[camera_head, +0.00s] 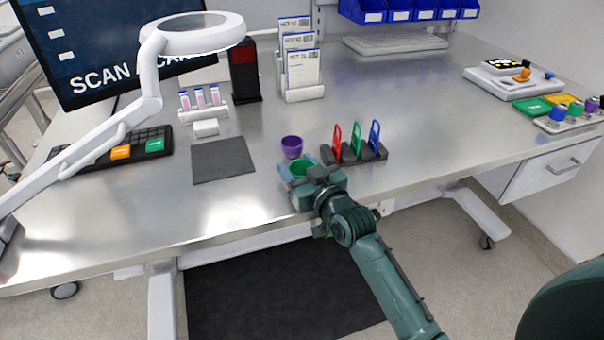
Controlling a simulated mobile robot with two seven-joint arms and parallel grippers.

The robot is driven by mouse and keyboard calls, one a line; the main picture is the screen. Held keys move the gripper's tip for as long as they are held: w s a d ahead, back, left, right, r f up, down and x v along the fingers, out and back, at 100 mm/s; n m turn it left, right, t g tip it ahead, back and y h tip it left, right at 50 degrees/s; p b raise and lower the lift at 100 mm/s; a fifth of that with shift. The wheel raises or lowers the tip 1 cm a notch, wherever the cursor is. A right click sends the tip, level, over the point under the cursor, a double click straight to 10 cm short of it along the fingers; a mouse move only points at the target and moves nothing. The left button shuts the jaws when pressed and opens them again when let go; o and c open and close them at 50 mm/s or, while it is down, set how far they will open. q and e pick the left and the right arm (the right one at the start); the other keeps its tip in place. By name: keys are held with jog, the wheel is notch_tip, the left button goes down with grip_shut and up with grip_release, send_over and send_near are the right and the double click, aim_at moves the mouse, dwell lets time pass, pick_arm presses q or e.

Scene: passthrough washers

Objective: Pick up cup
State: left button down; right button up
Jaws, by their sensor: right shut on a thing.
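A purple cup (291,147) stands upright on the metal worktable, near its front edge. A green cup (301,167) is just in front of it, partly hidden by my right gripper (298,171). The right gripper reaches in from the lower right and is shut on the green cup. It is at the front edge of the table; whether the cup is lifted or still touches the table cannot be told. My left gripper is not in view.
A dark rack (352,155) with red, green and blue clips stands close right of the gripper. A dark grey mat (222,161) lies to the left. A white magnifier lamp (192,34) overhangs the left side. The table's right middle is clear.

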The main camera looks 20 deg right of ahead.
notch_tip(320, 180, up, 10)
jog(key=shift+p, duration=0.45)
dwell(0.7)
jog(key=s+f+h, duration=0.1)
jog(key=s, duration=0.1)
jog(key=s+d+f+m+p, duration=0.1)
jog(key=s+f, duration=0.1)
jog(key=s, duration=0.1)
jog(key=s+d+f+h, duration=0.1)
jog(key=s, duration=0.1)
jog(key=shift+s+d+f+m+h, duration=0.15)
jog(key=shift+s+m+h, duration=0.15)
jog(key=shift+m, duration=0.1)
jog(key=s+d+h+p, duration=0.1)
jog(key=s+p, duration=0.1)
jog(key=s, duration=0.8)
jog(key=shift+y, duration=0.6)
jog(key=w, duration=0.3)
jog(key=w+b, duration=0.1)
jog(key=w, duration=0.3)
jog(key=w+a+b, duration=0.1)
jog(key=w, duration=0.2)
jog(key=shift+w, duration=0.35)
notch_tip(320, 180, up, 4)
jog(key=n+y+b, duration=0.1)
jog(key=n+y, duration=0.1)
send_over(298, 172)
notch_tip(298, 172, down, 9)
jog(key=shift+f, duration=0.15)
